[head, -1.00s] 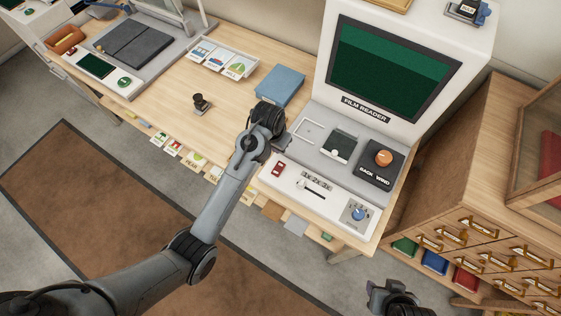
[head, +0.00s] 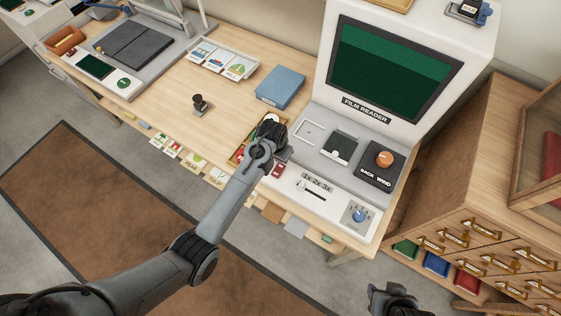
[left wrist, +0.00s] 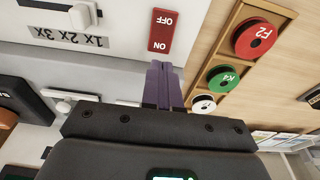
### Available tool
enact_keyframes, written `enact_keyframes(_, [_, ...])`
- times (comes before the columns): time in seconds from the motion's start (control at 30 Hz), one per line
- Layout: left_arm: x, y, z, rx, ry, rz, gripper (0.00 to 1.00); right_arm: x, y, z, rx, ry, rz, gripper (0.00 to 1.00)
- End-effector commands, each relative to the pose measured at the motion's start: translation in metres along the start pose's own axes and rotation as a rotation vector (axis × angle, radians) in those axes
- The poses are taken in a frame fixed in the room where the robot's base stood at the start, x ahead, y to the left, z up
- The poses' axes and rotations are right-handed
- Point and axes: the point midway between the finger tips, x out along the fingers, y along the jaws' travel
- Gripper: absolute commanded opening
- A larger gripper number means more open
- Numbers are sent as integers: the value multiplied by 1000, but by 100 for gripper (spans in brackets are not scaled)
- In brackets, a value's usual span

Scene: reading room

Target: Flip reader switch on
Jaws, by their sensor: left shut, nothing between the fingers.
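The film reader (head: 330,185) stands at the right of the desk with a dark green screen (head: 390,65). Its red switch (head: 278,170) is on the front panel, and in the left wrist view the red switch (left wrist: 163,33) is marked ON at the near end and OFF at the far end. My left gripper (head: 279,157) is over the panel beside the switch. In the left wrist view my left gripper (left wrist: 161,68) is shut and empty, its tips near the ON end; I cannot tell whether they touch. My right gripper (head: 378,292) is low at the right, its jaws unclear.
The magnification slider (head: 311,188), the knob (head: 359,215) and the orange wind crank (head: 384,158) are close by on the reader. A wooden tray with reels, including a red reel (left wrist: 256,38) and a green reel (left wrist: 222,79), sits left of the switch. A blue box (head: 281,87) lies behind.

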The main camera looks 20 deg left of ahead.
Motion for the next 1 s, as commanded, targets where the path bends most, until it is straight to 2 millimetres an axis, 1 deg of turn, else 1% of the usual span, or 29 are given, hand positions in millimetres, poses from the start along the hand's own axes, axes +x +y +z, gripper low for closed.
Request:
enact_keyframes(0.03, [10,0,0,0,-2,1,0,2,0,1,0,0,0,43])
enact_keyframes(0.2, [33,0,1,0,-1,1,0,5,0,2,1,0,-1,43])
enact_keyframes(0.4, [47,0,0,0,0,1,0,8,-1,2,4,0,-3,43])
enact_keyframes(0.87, [50,0,0,-1,-1,1,0,7,-3,2,10,0,-8,43])
enact_keyframes(0.97, [50,-10,4,-17,-28,-3,0,4,-2,0,10,1,-7,43])
enact_keyframes(1.0, [51,-18,6,-29,-50,-6,0,1,-2,-1,9,1,-8,43])
